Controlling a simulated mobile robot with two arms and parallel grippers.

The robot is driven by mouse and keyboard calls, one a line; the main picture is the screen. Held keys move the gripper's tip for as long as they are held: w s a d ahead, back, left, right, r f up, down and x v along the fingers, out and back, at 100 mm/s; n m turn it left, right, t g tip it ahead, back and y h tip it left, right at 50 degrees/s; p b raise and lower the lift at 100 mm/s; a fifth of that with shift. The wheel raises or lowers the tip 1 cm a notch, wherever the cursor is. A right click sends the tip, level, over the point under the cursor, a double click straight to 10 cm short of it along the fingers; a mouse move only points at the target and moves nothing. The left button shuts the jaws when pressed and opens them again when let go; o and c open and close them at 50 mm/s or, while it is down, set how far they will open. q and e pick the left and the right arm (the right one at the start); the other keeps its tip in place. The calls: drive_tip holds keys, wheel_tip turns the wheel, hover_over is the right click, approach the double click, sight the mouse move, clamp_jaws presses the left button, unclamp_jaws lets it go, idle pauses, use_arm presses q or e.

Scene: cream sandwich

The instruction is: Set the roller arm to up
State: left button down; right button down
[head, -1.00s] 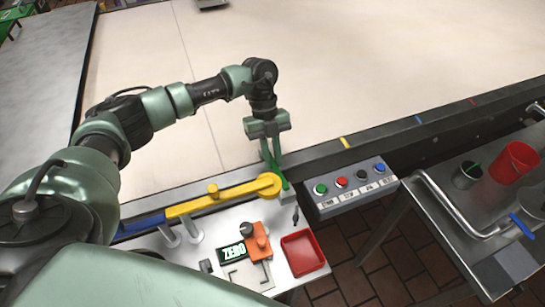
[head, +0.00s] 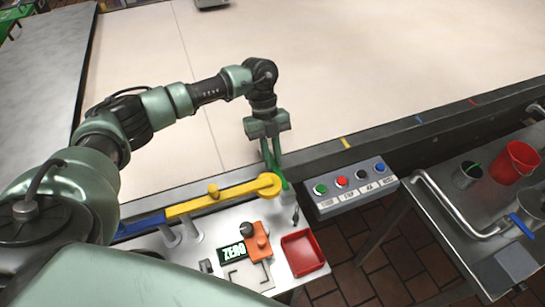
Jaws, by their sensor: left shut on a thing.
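A yellow arm (head: 225,197) lies along the near edge of the cream belt, with a blue section (head: 141,225) at its left end. It has a small upright knob near its middle and a round right end. I take it to be the roller arm. It looks low and nearly flat. My left gripper (head: 276,182) points down with its green fingers at the round end. It is shut on that end, as far as I can tell; the fingers hide the exact contact. My right gripper is not in view.
A box of colored buttons (head: 350,187) stands right of the arm. In front are a panel with a ZERO display (head: 233,253), an orange block (head: 258,242) and a red tray (head: 302,252). A red bucket (head: 514,162) stands on the right table. The cream surface (head: 370,70) is mostly clear.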

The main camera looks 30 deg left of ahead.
sight(274, 163)
use_arm(q)
drive_tip(key=shift+r, duration=0.15)
drive_tip(key=shift+d+r+t+y+p, duration=0.1)
drive_tip(key=shift+r+t+y+p, duration=0.6)
drive_tip(key=shift+r+p, duration=0.4)
drive_tip(key=shift+s+d+r+t+y+p, duration=0.15)
drive_tip(key=shift+r+t+y+p, duration=0.15)
drive_tip(key=shift+t+y+p, duration=0.15)
drive_tip(key=shift+d+r+t+y, duration=0.1)
drive_tip(key=shift+r+t+y, duration=0.15)
drive_tip(key=shift+y, duration=0.1)
drive_tip(key=shift+s+d+r+t+y+b, duration=0.25)
drive_tip(key=shift+r+t+y+b, duration=0.25)
drive_tip(key=shift+y, duration=0.1)
drive_tip(key=shift+s+d+r+t+y+b, duration=0.25)
drive_tip(key=shift+r+t+y+b, duration=0.15)
drive_tip(key=shift+r+t+y, duration=0.15)
